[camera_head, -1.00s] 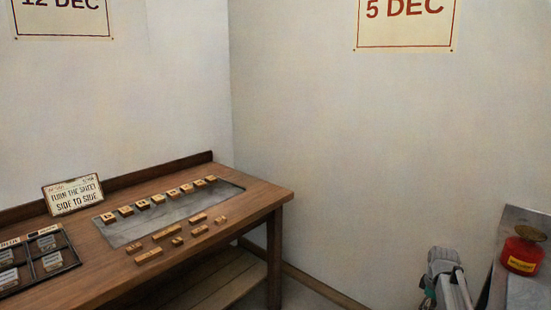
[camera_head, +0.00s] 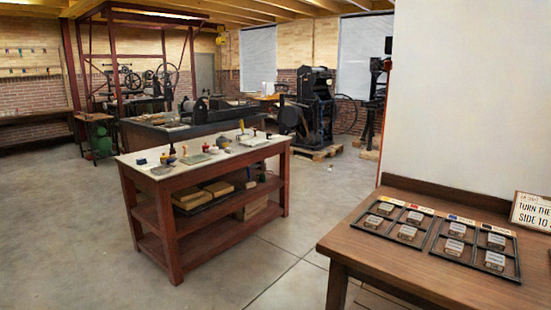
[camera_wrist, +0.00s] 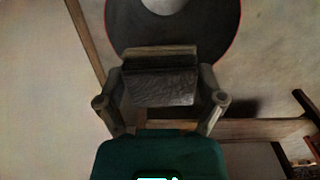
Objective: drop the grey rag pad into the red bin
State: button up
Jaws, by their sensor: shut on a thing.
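In the wrist view my gripper (camera_wrist: 161,74) is shut on a dark grey block-shaped pad (camera_wrist: 160,87), which I take for the rag pad. A finger presses on each side of it, and a paler brownish band shows along its upper edge. My gripper and the pad are not in the head view. I see no red bin in either current view.
A red-framed table (camera_head: 178,219) with a pale top and loaded shelves stands left of centre. A brown wooden bench (camera_head: 363,244) with framed trays (camera_head: 457,243) is at lower right. Presses (camera_head: 314,105) stand behind. Grey floor (camera_head: 70,230) is open at left.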

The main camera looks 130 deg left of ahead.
jog(key=shift+f+b, duration=2.4)
jog(key=shift+f, duration=0.2)
jog(key=o, duration=0.7)
